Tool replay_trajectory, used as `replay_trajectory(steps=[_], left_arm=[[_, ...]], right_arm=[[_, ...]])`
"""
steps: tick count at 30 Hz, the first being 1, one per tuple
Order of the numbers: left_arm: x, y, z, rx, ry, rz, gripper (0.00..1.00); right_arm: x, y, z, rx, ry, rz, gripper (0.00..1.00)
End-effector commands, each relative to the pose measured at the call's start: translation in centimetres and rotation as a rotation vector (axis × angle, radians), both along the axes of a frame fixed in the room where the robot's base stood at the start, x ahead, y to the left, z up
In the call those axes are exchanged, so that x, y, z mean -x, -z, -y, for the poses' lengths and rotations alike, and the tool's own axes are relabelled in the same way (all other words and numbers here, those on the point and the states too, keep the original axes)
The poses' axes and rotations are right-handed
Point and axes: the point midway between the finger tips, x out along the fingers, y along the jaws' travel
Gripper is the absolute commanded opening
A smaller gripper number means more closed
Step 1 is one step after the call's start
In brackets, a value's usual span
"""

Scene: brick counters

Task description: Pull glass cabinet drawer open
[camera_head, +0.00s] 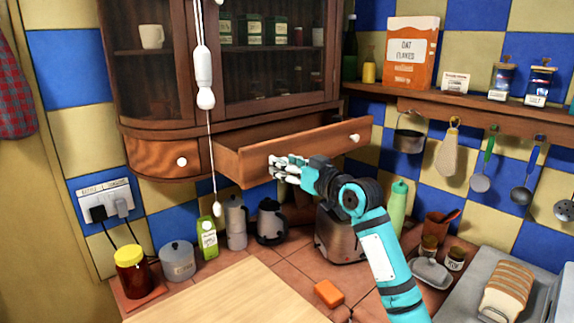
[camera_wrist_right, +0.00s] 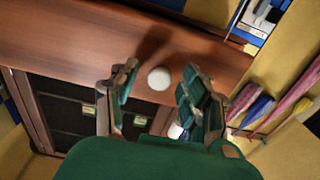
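The wooden drawer (camera_head: 316,149) under the glass cabinet (camera_head: 275,62) stands pulled out, with its inside showing. A white knob (camera_head: 355,138) is on the right part of its front. My right gripper (camera_head: 283,168) is at the left part of the drawer front. In the right wrist view my right gripper (camera_wrist_right: 160,97) has its fingers apart, with a white knob (camera_wrist_right: 158,78) between and beyond the fingertips. Gaps show on both sides of this knob. Whether any finger touches the drawer is unclear. My left gripper is not in view.
A smaller curved drawer (camera_head: 163,157) is shut at the left. A pull cord (camera_head: 206,95) hangs in front of the cabinet. Below are a kettle (camera_head: 271,222), a toaster (camera_head: 340,236) and a wooden board (camera_head: 225,295). Utensils hang from the right shelf (camera_head: 480,100).

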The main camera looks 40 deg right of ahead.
Motion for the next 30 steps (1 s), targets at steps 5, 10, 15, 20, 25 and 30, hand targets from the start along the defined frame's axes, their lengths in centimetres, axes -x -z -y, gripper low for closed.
replay_trajectory(steps=[5, 10, 15, 20, 25, 30], left_arm=[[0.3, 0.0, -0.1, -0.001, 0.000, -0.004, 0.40], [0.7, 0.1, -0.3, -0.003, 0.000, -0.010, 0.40], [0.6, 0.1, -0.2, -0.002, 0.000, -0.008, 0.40], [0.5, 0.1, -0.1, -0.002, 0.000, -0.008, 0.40], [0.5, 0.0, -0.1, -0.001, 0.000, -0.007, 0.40], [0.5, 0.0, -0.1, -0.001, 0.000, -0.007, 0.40]], right_arm=[[0.0, 0.0, 0.0, 0.000, 0.000, -0.001, 0.47], [0.8, 0.1, 0.1, 0.000, 0.000, -0.002, 0.47], [3.7, 0.2, 0.3, 0.003, 0.001, -0.004, 0.47], [7.3, 0.2, 0.5, 0.004, 0.001, -0.004, 0.47], [10.2, 0.2, 0.8, 0.001, 0.000, -0.003, 0.47], [11.7, 0.1, 0.9, 0.000, 0.000, -0.002, 0.47]])
